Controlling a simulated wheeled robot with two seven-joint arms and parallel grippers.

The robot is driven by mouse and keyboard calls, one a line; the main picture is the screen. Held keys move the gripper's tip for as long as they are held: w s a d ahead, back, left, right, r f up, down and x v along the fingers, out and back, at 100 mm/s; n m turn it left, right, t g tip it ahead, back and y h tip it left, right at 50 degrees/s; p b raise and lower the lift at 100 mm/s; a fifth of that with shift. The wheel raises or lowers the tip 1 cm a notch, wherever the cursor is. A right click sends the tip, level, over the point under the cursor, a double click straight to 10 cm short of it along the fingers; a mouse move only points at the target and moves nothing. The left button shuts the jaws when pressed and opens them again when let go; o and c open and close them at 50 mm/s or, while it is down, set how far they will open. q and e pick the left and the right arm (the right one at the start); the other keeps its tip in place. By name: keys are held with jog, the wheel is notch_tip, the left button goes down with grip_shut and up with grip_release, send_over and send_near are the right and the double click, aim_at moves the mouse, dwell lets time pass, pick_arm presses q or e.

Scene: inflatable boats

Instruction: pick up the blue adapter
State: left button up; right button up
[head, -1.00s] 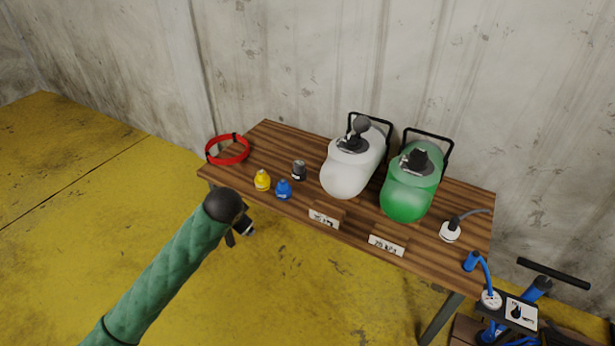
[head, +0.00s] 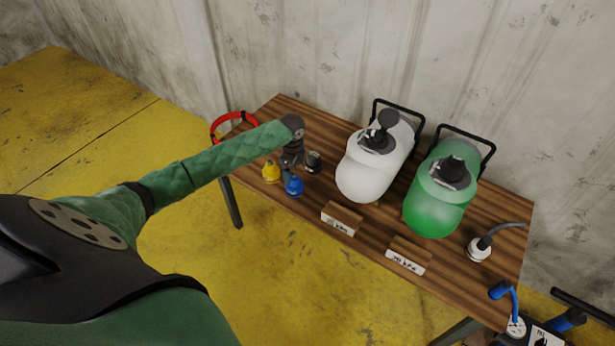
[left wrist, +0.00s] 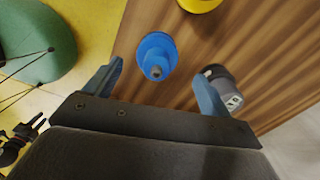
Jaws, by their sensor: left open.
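The blue adapter (head: 293,185) stands on the wooden table (head: 300,200) near its front left edge. In the left wrist view the blue adapter (left wrist: 157,55) lies ahead of the space between my two fingers, apart from them. My left gripper (head: 291,166) is open and empty, close above the table beside the adapter. Its spread fingers show in the left wrist view (left wrist: 160,85). The right finger is close to a dark grey adapter (left wrist: 226,86).
A yellow adapter (head: 271,171) and the dark grey adapter (head: 313,161) stand close to the blue one. A red ring (head: 219,127) lies at the table's left end. A white boat (head: 368,172), a green boat (head: 432,207) and two label blocks stand to the right.

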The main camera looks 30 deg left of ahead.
aim_at(294, 177)
pick_arm(q)
jog(key=shift+s+d+r+m, duration=0.2)
jog(key=shift+r+m, duration=0.15)
jog(key=shift+m, duration=0.75)
jog(key=shift+w+f, duration=0.15)
jog(key=shift+f, duration=0.45)
jog(key=shift+f+p, duration=0.3)
jog(key=shift+f, duration=0.55)
notch_tip(294, 177, down, 4)
jog(key=shift+r+p, duration=0.15)
jog(key=shift+p, duration=1)
jog(key=shift+f, duration=0.75)
pick_arm(e)
notch_tip(294, 177, down, 9)
jog(key=s+d, duration=0.1)
jog(key=shift+s+d, duration=0.35)
jog(key=shift+s, duration=0.05)
jog(key=shift+f, duration=0.1)
pick_arm(q)
jog(key=c, duration=1)
